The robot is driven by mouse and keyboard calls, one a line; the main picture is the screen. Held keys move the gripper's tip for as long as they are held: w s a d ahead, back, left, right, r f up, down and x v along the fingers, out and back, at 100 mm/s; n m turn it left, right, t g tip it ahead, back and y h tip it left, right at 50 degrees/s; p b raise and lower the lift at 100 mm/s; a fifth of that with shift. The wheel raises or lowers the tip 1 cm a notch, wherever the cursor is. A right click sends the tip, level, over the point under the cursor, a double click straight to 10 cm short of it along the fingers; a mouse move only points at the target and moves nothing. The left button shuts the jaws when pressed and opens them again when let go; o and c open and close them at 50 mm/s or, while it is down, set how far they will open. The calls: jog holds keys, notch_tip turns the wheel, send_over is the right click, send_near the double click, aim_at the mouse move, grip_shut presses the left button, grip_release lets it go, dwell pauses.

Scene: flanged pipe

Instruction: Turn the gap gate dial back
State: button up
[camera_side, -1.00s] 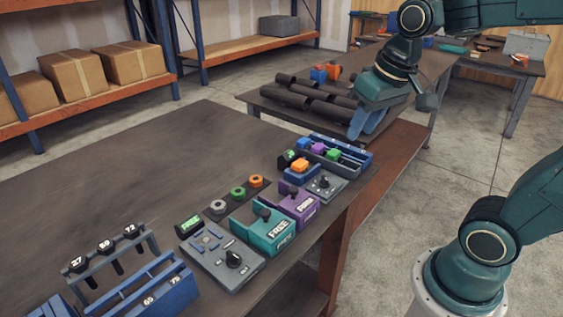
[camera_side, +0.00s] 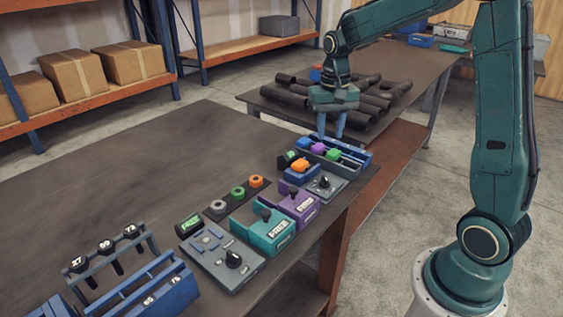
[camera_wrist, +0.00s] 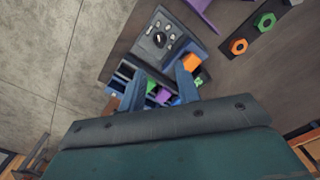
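I cannot tell which is the gap gate dial. My gripper (camera_side: 331,133) points down above the far end of the blue tray, apart from both dials. Its blue fingers (camera_wrist: 158,76) are spread and empty.
The blue tray (camera_side: 361,160) holds coloured blocks under my fingers. An orange block (camera_side: 299,165) on a blue holder, a purple gate block (camera_side: 301,204) and a teal one (camera_side: 266,232) crowd the bench edge. Dark pipes (camera_side: 378,98) lie on the table behind.

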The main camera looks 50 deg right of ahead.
aim_at(325, 177)
jog(key=shift+f, duration=0.2)
notch_tip(325, 177, down, 14)
jog(key=shift+r, duration=0.25)
dwell(0.6)
grip_shut()
